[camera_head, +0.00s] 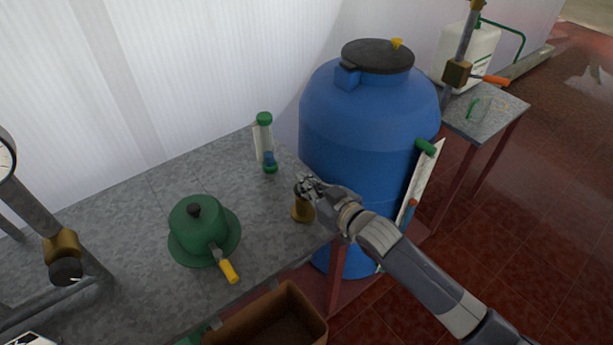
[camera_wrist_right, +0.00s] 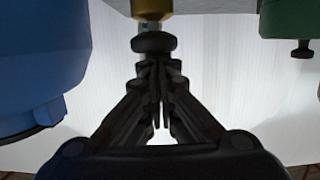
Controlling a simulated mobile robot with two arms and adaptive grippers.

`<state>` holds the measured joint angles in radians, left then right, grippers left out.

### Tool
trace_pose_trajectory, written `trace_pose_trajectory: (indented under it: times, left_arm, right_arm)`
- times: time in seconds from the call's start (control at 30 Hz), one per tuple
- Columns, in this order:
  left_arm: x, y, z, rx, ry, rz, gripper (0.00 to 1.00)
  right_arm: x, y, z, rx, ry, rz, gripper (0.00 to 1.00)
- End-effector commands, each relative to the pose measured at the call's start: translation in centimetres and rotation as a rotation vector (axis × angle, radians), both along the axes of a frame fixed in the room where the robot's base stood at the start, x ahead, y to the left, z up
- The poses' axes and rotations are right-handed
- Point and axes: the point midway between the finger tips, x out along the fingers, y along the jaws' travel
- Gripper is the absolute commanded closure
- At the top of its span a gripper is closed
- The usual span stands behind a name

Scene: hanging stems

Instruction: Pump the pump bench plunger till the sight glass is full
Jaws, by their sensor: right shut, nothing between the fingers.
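The brass plunger pump (camera_head: 302,209) stands near the right end of the grey bench (camera_head: 130,215). In the wrist view its brass body (camera_wrist_right: 153,8) shows at the top, with a short silver rod and a dark round knob (camera_wrist_right: 154,43). My right gripper (camera_head: 308,184) is shut and empty, its fingertips (camera_wrist_right: 156,68) right at the knob; I cannot tell if they touch it. The sight glass (camera_head: 263,140) stands behind, a clear tube with green ends and dark blue low in it. My left gripper is not in view.
A green lidded pot-like device (camera_head: 198,228) with a yellow-handled lever sits left on the bench. A large blue barrel (camera_head: 365,130) stands close behind my right arm. An open brown box (camera_head: 270,318) is below the front edge. A gauge stands far left.

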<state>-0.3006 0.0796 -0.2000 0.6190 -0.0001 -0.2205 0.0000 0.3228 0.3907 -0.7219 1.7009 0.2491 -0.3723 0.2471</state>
Motion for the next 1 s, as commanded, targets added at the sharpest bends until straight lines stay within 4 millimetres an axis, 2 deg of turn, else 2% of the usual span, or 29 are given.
trace_pose_trajectory:
  times: [0.13,0.27,0.37,0.6,0.63,0.67,1.0]
  left_arm:
    - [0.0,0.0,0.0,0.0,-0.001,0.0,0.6]
    - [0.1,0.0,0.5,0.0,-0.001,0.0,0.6]
    - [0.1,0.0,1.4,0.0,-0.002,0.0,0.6]
    - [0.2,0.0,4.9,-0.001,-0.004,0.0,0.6]
    - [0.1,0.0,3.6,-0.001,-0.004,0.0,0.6]
    - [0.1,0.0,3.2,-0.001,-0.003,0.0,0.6]
    - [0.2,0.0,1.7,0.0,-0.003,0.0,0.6]
  right_arm:
    - [-0.1,-0.1,-0.5,-0.006,0.01,0.0,1.0]
    - [-0.1,-0.1,-0.1,-0.006,0.011,-0.002,1.0]
    - [0.1,-0.1,1.0,-0.007,0.01,-0.002,1.0]
    - [0.8,-0.2,5.0,-0.002,0.004,-0.005,1.0]
    - [0.0,-0.7,3.8,-0.005,0.008,-0.005,1.0]
    - [-0.5,-1.1,3.8,-0.004,0.005,-0.005,1.0]
    - [-5.1,-4.4,5.6,-0.003,0.001,-0.005,1.0]
